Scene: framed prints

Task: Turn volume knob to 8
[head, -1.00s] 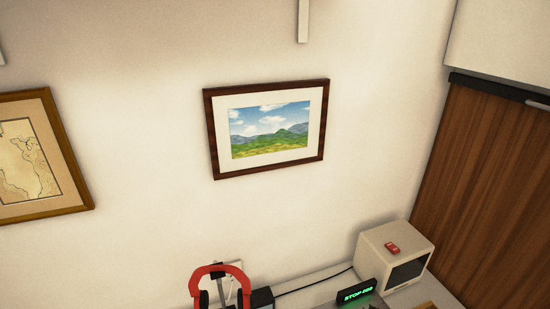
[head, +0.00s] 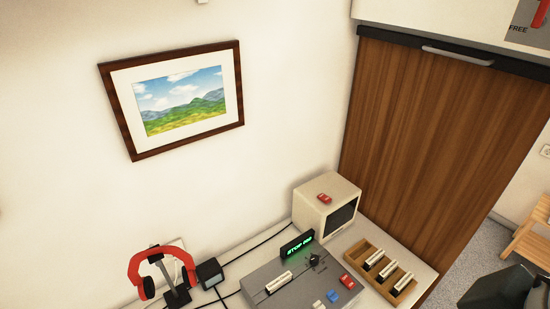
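A grey console (head: 262,275) stands on the white desk at the bottom of the head view. A small black knob (head: 314,260) with a pale dial around it sits on its top, near the back right. I cannot read the knob's setting at this size. A black display (head: 298,245) with green lettering, seemingly "STOP" and digits, stands behind the knob. A pale cartridge (head: 278,282) sits upright in the console's top. Red (head: 347,281) and blue (head: 333,296) buttons are in front of the knob. Neither gripper is identifiable in the view.
A cream monitor (head: 316,208) with a red toy car (head: 324,198) stands behind the console. A wooden cartridge tray (head: 365,249) is at its right. Red headphones (head: 147,288) hang on a stand at left, beside a black box (head: 210,272). A dark shape (head: 500,290), unclear, fills the lower right corner.

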